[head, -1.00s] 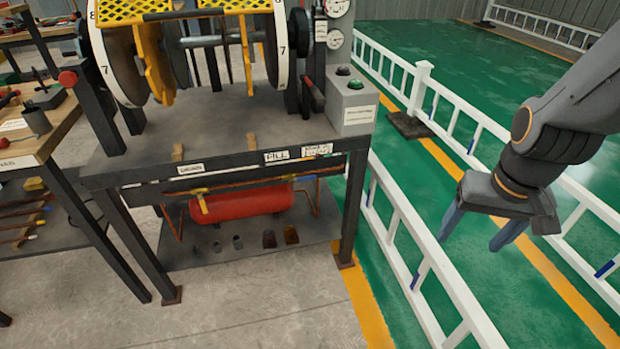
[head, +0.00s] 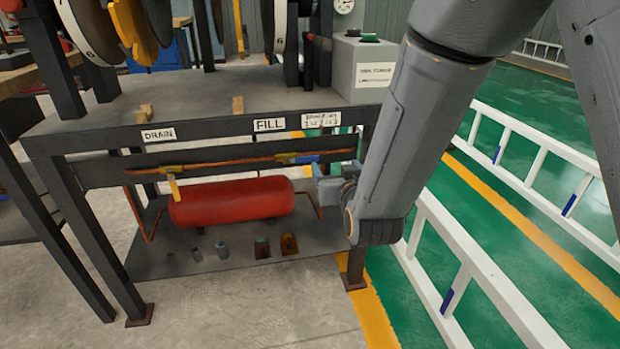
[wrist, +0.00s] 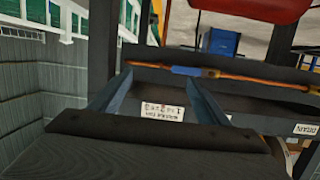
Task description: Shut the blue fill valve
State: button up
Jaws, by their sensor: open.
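The blue fill valve (head: 306,158) is on the copper pipe under the bench edge, below the FILL label (head: 269,125). Its blue handle lies along the pipe. In the wrist view the blue handle (wrist: 187,71) shows beside a yellow fitting, near the tip of one finger. My gripper (head: 317,178) is at the right end of the pipe, just below and right of the valve, partly hidden by my arm. In the wrist view my gripper (wrist: 160,78) has its fingers apart with nothing held between them. I cannot tell whether a finger touches the handle.
A drain valve with a yellow handle (head: 173,186) hangs down from the pipe at left, below the DRAIN label (head: 158,135). A red tank (head: 232,200) lies below the pipe. The bench leg (head: 356,262) and white railing (head: 480,275) stand near my arm.

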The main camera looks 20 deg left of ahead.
jog(key=t+y+b, duration=0.1)
jog(key=y+b, duration=0.1)
jog(key=b, duration=0.1)
send_near(307, 159)
jog(key=w, duration=0.2)
jog(key=shift+n+t, duration=0.3)
jog(key=shift+n, duration=0.2)
jog(key=b+x, duration=0.1)
jog(key=x, duration=0.4)
jog(key=a+b+x, duration=0.1)
jog(key=x, duration=0.2)
jog(key=shift+a+f+b, duration=0.15)
jog(key=shift+f+b, duration=0.15)
jog(key=shift+b, duration=0.05)
jog(key=shift+c, duration=0.6)
jog(key=c, duration=1.4)
